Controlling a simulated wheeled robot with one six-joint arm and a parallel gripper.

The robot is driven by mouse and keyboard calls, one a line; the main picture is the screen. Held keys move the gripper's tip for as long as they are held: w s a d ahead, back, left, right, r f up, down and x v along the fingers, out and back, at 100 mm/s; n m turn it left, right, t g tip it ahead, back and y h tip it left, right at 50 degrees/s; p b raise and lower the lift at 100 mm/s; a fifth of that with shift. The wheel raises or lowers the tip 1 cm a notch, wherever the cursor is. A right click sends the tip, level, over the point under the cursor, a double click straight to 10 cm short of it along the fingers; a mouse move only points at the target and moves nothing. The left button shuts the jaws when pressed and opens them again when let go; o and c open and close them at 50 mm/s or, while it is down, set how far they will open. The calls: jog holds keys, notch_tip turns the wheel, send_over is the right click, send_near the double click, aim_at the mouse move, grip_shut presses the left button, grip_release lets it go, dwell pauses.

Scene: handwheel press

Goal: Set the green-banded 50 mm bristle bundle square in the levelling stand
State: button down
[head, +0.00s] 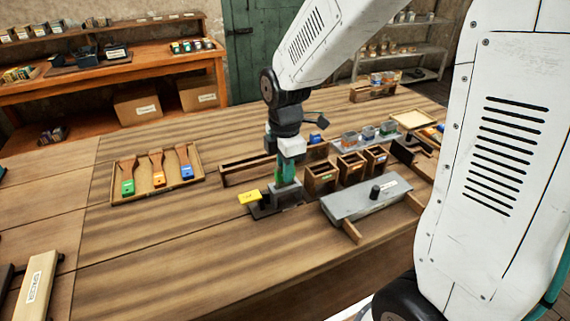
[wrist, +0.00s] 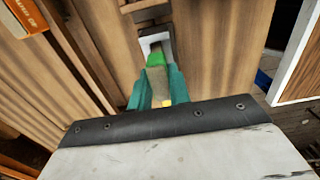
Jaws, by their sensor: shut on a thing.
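My gripper (head: 285,174) points down over the levelling stand (head: 265,211), a dark base with a grey block and a yellow tag (head: 249,197) beside it. In the wrist view, the teal fingers of my gripper (wrist: 157,84) are shut on the green-banded bristle bundle (wrist: 156,60). Its green end shows between and beyond the fingertips, against a pale grey U-shaped part (wrist: 152,38) that looks like the stand. I cannot tell whether the bundle is seated or just above it, or whether it is exactly square. The fingers hide much of the bundle in the head view.
Small wooden boxes (head: 322,178) stand close to the right of the stand, with a long wooden trough (head: 243,173) behind. A tray of brushes (head: 157,175) lies left. The table between is clear.

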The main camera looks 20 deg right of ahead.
jog(key=shift+f, duration=0.85)
jog(key=c, duration=1.2)
grip_release()
jog(key=shift+c, duration=0.2)
jog(key=shift+r, duration=3.85)
